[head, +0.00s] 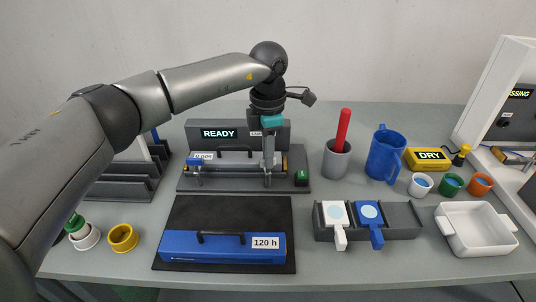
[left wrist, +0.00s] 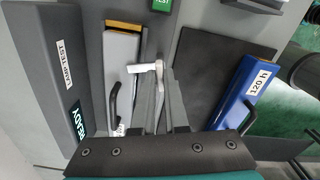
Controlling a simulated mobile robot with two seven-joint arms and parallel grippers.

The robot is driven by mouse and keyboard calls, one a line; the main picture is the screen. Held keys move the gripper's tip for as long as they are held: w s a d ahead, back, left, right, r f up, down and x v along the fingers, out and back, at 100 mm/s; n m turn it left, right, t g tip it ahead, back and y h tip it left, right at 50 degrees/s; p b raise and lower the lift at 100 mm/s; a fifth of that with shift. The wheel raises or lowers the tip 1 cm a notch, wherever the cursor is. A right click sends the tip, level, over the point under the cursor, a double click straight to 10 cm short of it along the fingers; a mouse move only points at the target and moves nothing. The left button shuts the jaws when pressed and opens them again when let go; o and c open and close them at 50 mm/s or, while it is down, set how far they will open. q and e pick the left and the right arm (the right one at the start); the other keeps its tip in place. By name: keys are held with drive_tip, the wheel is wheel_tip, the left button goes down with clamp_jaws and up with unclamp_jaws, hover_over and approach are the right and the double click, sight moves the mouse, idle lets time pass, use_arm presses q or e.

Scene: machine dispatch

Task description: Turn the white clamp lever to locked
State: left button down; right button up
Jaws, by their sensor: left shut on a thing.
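The test fixture (head: 185,187) stands at the back of the table with a grey module in it. Its sign reads READY. My left gripper (head: 268,180) comes down over the fixture's right end, near the green button (head: 302,175). In the left wrist view, the white clamp lever (left wrist: 143,68) shows at the fingertips, and my left gripper (left wrist: 161,78) is shut on it. My fingers hide part of the lever, and in the head view they cover most of it. A blue clamp (head: 194,167) is at the fixture's left end. My right gripper is not in view.
A blue module marked 120 h (head: 222,246) lies on the dark mat (head: 275,205) in front. A grey cup (head: 337,163) with a red handle and a blue mug (head: 385,155) stand to the right. White and blue tagged pieces sit in a dark holder (head: 402,222). A white tray (head: 476,245) is farther right.

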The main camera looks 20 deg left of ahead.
use_arm(q)
drive_tip(key=shift+m, duration=1.7)
drive_tip(key=c, duration=0.9)
unclamp_jaws()
drive_tip(key=shift+c, duration=0.2)
wheel_tip(320, 180, up, 15)
drive_tip(key=p, duration=0.1)
drive_tip(key=shift+r, duration=0.15)
